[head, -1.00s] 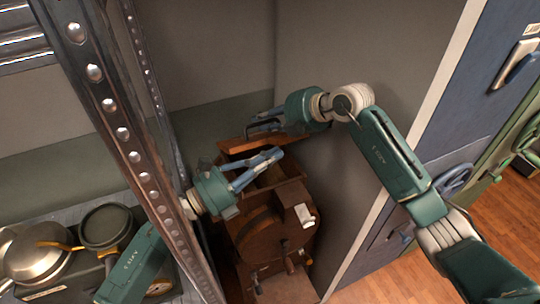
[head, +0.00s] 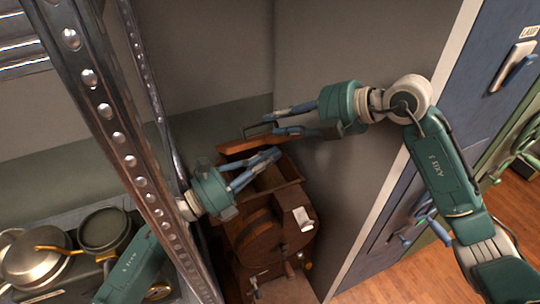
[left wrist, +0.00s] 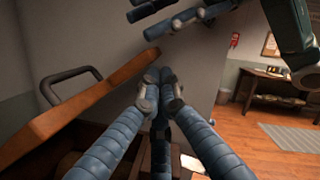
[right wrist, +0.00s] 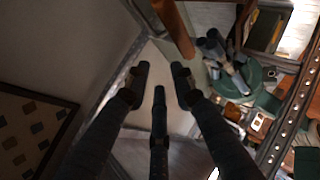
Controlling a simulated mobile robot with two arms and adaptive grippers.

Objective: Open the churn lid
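The brown wooden churn (head: 262,238) stands in the corner, with its box-like top opening visible. Its wooden lid (head: 250,143) is tilted up at the back of the opening. In the left wrist view the lid (left wrist: 100,98) slants across the left side, with a dark handle (left wrist: 70,84) on its upper face. My left gripper (head: 279,153) is over the opening in front of the lid, with its fingertips together and nothing seen between them. My right gripper (head: 288,120) is open and empty, above and right of the lid. Whether either gripper touches the lid is unclear.
A metal rack post (head: 115,150) stands close to my left arm. Pans (head: 105,230) sit on the shelf at the left. Grey walls enclose the churn behind and at right. A blue cabinet (head: 455,100) and open wooden floor (head: 420,280) lie to the right.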

